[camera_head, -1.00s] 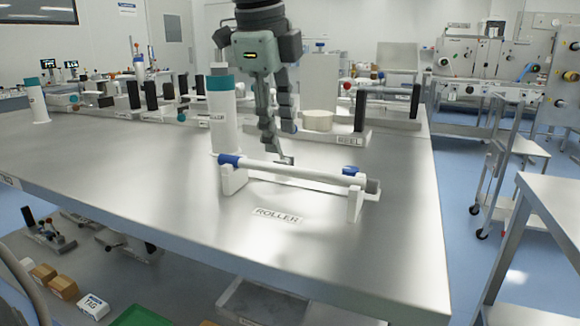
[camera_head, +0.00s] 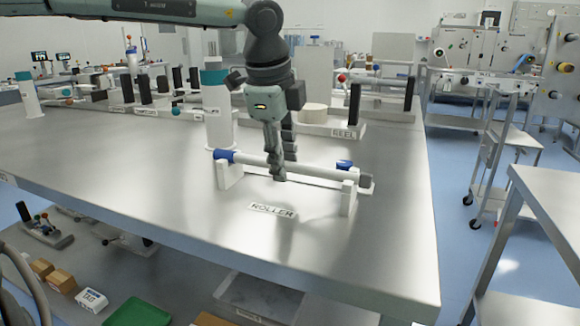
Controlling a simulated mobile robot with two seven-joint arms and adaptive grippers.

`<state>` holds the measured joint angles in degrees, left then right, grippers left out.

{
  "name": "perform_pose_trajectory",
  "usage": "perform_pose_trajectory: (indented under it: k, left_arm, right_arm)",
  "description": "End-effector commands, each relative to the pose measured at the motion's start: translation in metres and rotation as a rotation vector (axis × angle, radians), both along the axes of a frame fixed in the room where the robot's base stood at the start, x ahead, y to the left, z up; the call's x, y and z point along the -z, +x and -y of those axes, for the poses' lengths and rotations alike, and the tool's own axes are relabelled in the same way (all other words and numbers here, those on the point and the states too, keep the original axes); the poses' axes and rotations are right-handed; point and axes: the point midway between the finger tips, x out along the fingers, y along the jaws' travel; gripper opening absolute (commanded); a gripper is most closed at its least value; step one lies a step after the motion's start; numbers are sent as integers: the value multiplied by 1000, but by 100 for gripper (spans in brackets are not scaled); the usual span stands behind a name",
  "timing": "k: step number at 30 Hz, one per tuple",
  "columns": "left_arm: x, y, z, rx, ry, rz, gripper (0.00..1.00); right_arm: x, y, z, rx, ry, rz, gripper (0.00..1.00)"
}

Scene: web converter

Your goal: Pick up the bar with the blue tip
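The bar (camera_head: 312,170) is a white roller lying level across two white uprights of a stand (camera_head: 349,198) labelled ROLLER. Blue shows at its left end (camera_head: 224,155), and its right end is grey. Another blue piece (camera_head: 344,164) shows near the right upright. My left gripper (camera_head: 284,169) points down at the middle of the bar, with one finger in front of it and the other behind. The fingers look apart; whether they touch the bar is hard to see. They cover a short stretch of it. My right gripper is not in view.
A white cylinder with a teal top (camera_head: 216,105) stands just behind the bar's left end. The REEL stand (camera_head: 345,132) is behind to the right. The steel tabletop (camera_head: 150,185) is clear at left and in front. A lower shelf holds boxes and a green tray (camera_head: 138,312).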

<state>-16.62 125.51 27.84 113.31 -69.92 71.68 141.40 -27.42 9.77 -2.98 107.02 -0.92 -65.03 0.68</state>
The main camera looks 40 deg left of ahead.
Motion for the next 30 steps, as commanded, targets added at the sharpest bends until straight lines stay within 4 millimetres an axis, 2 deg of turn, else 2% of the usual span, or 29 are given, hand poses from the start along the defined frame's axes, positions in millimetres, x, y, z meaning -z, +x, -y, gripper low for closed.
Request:
perform_pose_trajectory:
  k: [1, 7, 20, 25, 29, 30]
  left_arm:
    - [0, 0, 0, 0, 0, 0, 24]
    - [0, 0, 0, 0, 0, 0, 0]
    - [-4, 0, 0, 0, 0, 2, 0]
    - [-19, 1, 0, -1, 2, 4, 0]
    - [-43, 1, 0, -2, 3, 5, 0]
    - [-47, -6, -5, -3, 0, 7, 0]
  right_arm:
    - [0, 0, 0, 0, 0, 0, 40]
    - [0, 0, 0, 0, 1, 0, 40]
    - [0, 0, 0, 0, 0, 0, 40]
    - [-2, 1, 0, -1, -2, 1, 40]
    - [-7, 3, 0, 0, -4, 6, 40]
    - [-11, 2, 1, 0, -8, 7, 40]
